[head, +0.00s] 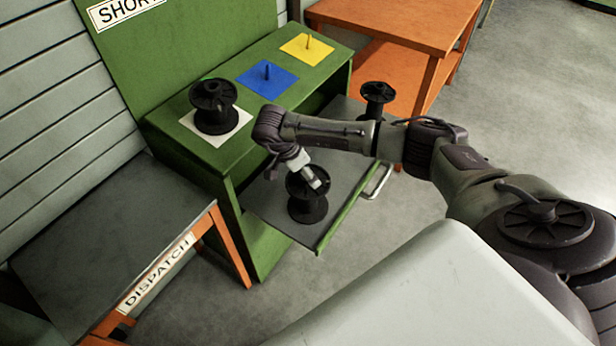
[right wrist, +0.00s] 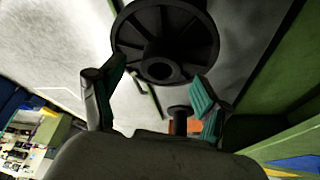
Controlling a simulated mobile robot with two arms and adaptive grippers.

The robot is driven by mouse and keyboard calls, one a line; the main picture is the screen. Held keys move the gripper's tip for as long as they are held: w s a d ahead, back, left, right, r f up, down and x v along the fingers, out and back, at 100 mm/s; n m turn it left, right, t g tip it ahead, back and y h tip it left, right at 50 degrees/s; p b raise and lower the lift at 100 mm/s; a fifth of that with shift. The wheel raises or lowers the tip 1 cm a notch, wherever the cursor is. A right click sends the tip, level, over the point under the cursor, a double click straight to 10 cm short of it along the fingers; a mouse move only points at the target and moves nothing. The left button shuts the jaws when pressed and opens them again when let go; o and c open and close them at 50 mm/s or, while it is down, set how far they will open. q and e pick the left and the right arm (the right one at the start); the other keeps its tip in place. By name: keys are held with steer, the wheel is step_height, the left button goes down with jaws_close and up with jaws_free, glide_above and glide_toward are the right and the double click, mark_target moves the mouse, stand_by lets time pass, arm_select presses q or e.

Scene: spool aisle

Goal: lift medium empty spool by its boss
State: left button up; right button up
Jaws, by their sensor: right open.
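A black empty spool (head: 307,211) stands upright on the grey pull-out shelf; by its size among the spools it looks like the medium one. My right gripper (head: 314,178) is above its top flange in the head view, partly covering it. In the right wrist view the spool's spoked flange (right wrist: 190,45) and central boss (right wrist: 160,71) lie ahead of the gripper. The two green-padded fingers of my right gripper (right wrist: 158,76) are open, one on each side of the boss. I cannot tell whether they touch the flange. My left gripper is not in view.
A larger spool (head: 213,108) stands on a white square on the green bench (head: 205,152). A smaller spool (head: 376,98) stands at the shelf's far end. Blue (head: 267,80) and yellow (head: 307,50) squares have upright pegs. The dispatch table (head: 100,235) is at left, an orange table (head: 400,22) behind.

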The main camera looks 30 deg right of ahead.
steer(key=shift+d+f, duration=0.2)
steer(key=shift+f, duration=0.3)
jaws_close()
